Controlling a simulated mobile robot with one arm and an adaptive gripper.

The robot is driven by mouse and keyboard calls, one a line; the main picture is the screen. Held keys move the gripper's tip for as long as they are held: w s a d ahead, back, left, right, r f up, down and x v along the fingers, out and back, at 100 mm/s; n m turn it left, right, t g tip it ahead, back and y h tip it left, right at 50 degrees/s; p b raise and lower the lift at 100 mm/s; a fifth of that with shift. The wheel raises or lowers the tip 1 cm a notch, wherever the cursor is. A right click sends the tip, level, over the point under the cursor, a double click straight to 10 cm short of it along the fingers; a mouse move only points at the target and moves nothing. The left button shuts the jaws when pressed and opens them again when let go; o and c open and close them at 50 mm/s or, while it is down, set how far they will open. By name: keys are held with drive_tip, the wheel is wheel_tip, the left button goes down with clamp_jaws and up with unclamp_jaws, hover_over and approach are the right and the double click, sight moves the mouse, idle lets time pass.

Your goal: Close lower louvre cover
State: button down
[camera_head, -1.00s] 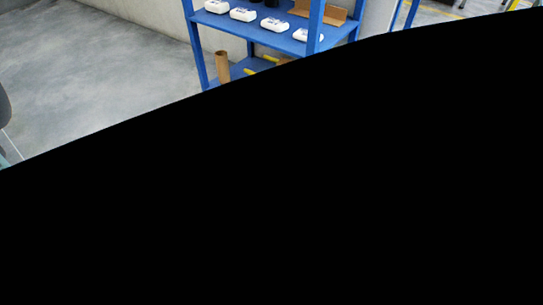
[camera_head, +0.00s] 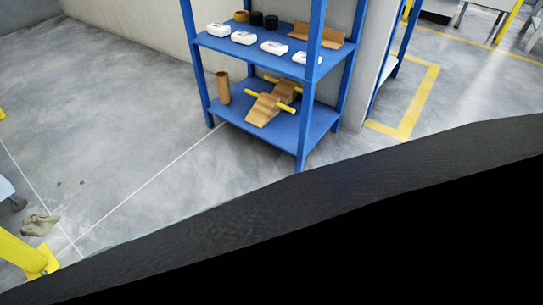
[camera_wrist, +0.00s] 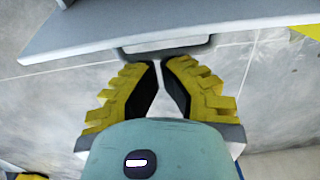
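In the wrist view a pale grey panel (camera_wrist: 115,29) spans the top of the picture. A grey tab or handle-like lip (camera_wrist: 168,44) sticks out from its lower edge. I cannot tell for sure whether this panel is the lower louvre cover; no louvre slats show. My gripper (camera_wrist: 160,62) has yellow stepped fingers with dark inner faces. The fingertips come close together just below the lip, with a narrow gap and nothing visible held between them. Whether they touch the lip is unclear. The gripper does not show in the head view.
In the head view a blue shelf rack (camera_head: 315,85) holds white boxes (camera_head: 273,48), a brown tube (camera_head: 223,87) and a brown piece with yellow bars (camera_head: 268,108). A yellow post (camera_head: 22,252) stands lower left. A dark surface fills the lower right. Grey floor (camera_head: 110,110) is open at left.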

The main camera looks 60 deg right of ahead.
drive_tip(key=shift+a+r, duration=0.1)
drive_tip(key=shift+a, duration=0.4)
drive_tip(key=shift+d, duration=0.1)
